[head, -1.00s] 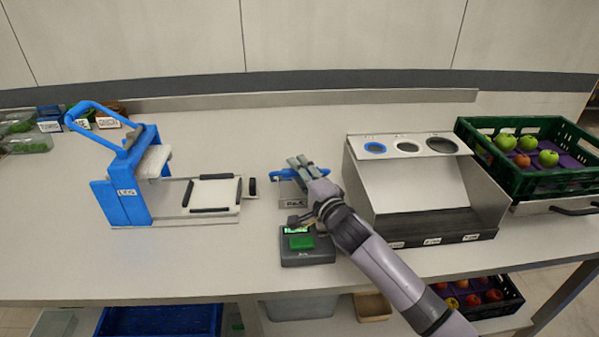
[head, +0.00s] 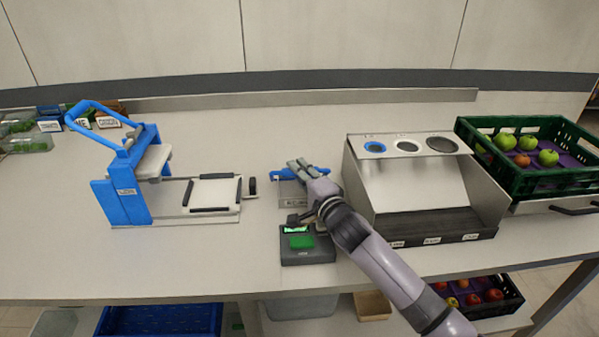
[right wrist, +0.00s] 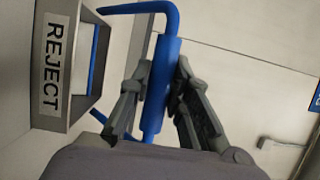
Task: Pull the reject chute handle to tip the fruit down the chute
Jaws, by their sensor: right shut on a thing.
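The reject chute (head: 291,195) is a small grey tray with a blue handle (head: 281,175) at the middle of the counter. In the right wrist view the chute (right wrist: 66,62) carries a REJECT label, and the blue handle (right wrist: 157,88) runs between the fingers. My right gripper (head: 301,165) is shut on this handle; it also shows in the right wrist view (right wrist: 157,80). The fingers and wrist hide part of the chute in the head view. I see no fruit in the visible part of the chute. My left gripper is not in view.
A blue press (head: 122,200) is at left. A grey sorting box (head: 365,218) with round holes and a green apple crate (head: 490,178) are at right.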

